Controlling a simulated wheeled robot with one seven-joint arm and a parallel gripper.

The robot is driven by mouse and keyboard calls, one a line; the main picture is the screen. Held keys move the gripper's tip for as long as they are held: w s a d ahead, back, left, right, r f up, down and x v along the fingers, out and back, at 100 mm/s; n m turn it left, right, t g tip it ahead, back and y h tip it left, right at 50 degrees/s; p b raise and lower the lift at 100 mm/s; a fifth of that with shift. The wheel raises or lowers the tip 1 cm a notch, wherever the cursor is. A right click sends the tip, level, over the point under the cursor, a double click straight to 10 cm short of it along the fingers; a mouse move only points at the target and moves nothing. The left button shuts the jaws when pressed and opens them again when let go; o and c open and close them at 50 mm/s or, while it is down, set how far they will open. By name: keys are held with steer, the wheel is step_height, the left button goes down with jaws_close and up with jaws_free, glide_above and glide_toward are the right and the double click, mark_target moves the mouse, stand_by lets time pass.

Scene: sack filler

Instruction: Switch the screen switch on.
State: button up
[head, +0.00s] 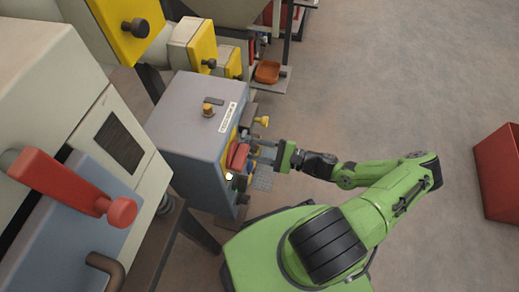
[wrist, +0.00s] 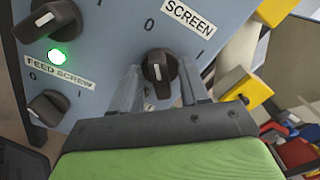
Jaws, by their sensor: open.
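The screen switch (wrist: 159,72) is a dark rotary knob with a white pointer line on a blue-grey panel. The label SCREEN (wrist: 188,18) is above it, with a 0 and an I mark. The pointer line leans toward the 0. My gripper (wrist: 160,78) is open, with one finger on each side of the knob; whether either finger touches it I cannot tell. In the head view my gripper (head: 268,150) is at the front of the grey control cabinet (head: 190,120). The knob cannot be made out there.
On the panel are a feed screw knob (wrist: 50,108), another dark knob (wrist: 48,20) and a lit green lamp (wrist: 57,55). A yellow block (wrist: 245,88) stands out right of the switch. A red bin (head: 497,172) is at the far right. The floor between is clear.

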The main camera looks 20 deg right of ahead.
steer(key=shift+c, duration=0.2)
jaws_close()
steer(key=shift+r+m+p, duration=0.1)
steer(key=shift+m+p, duration=0.25)
steer(key=shift+m, duration=0.05)
steer(key=m+p, duration=0.2)
steer(key=shift+m, duration=0.4)
steer(key=m+p, duration=0.1)
steer(key=m, duration=0.2)
steer(key=shift+m, duration=0.3)
steer(key=m, duration=0.4)
steer(key=m+p, duration=0.1)
steer(key=m, duration=0.3)
steer(key=shift+w+d+m, duration=0.1)
steer(key=shift+w+m, duration=0.1)
steer(key=shift+m, duration=0.1)
